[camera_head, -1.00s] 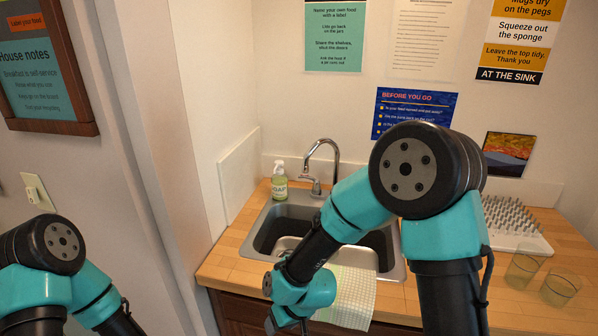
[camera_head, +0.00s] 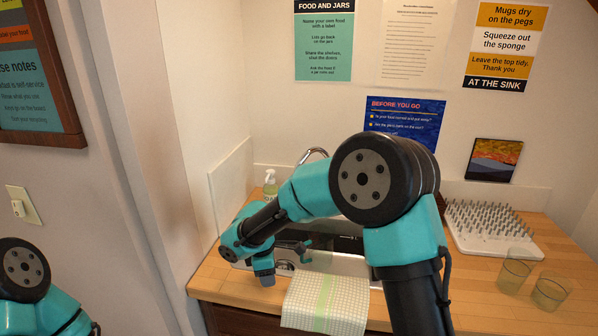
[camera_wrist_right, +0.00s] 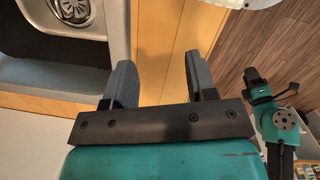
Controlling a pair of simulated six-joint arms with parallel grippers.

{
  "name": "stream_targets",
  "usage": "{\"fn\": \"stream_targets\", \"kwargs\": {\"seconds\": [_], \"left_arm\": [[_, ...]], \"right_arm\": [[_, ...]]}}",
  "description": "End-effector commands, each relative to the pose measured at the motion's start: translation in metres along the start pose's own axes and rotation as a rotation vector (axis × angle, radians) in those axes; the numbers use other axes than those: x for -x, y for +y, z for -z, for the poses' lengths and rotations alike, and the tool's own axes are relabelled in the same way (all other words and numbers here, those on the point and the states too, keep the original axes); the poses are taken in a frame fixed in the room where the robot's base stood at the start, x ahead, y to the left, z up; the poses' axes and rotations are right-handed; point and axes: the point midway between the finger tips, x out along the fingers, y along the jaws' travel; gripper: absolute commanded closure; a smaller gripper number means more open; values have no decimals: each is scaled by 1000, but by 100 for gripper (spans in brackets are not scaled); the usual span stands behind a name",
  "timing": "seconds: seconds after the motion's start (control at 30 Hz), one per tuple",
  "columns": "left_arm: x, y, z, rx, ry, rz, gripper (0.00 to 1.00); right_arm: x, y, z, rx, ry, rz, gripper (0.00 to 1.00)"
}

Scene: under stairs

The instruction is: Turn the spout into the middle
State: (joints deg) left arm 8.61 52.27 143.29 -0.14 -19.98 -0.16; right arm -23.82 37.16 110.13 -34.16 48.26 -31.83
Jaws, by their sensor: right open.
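The chrome spout (camera_head: 314,154) stands behind the sink (camera_head: 350,265). Only the top of its arch shows in the head view; my right arm hides its lower part and outlet, so I cannot tell which way it points. My right gripper (camera_head: 267,280) is low over the sink's front left rim, apart from the spout. In the right wrist view its two fingers (camera_wrist_right: 160,75) are spread with nothing between them, over the wooden counter edge. What looks like my left gripper (camera_wrist_right: 255,78) shows small at the right of the wrist view; its jaws are unclear.
A checked cloth (camera_head: 325,300) hangs over the sink's front edge. A soap bottle (camera_head: 270,184) stands at the back left. A peg rack (camera_head: 490,232) and two glasses (camera_head: 513,274) are on the counter at the right. A wall closes the left side.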

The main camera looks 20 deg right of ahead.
Motion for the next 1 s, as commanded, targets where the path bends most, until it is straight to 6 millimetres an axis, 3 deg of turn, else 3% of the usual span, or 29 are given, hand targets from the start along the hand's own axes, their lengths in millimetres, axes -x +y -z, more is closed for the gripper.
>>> {"fn": "stream_targets", "kwargs": {"seconds": [0.27,0.6,0.8,1.0], "left_arm": [[0,0,0,0,0,0,57],[0,0,0,0,0,0,57],[0,0,0,0,0,0,57],[0,0,0,0,0,0,57]], "right_arm": [[19,76,-29,292,-404,-151,48],[82,160,-40,503,-956,-362,48],[125,188,-30,537,-1256,-481,48],[144,195,-22,535,-1382,-535,48]]}}
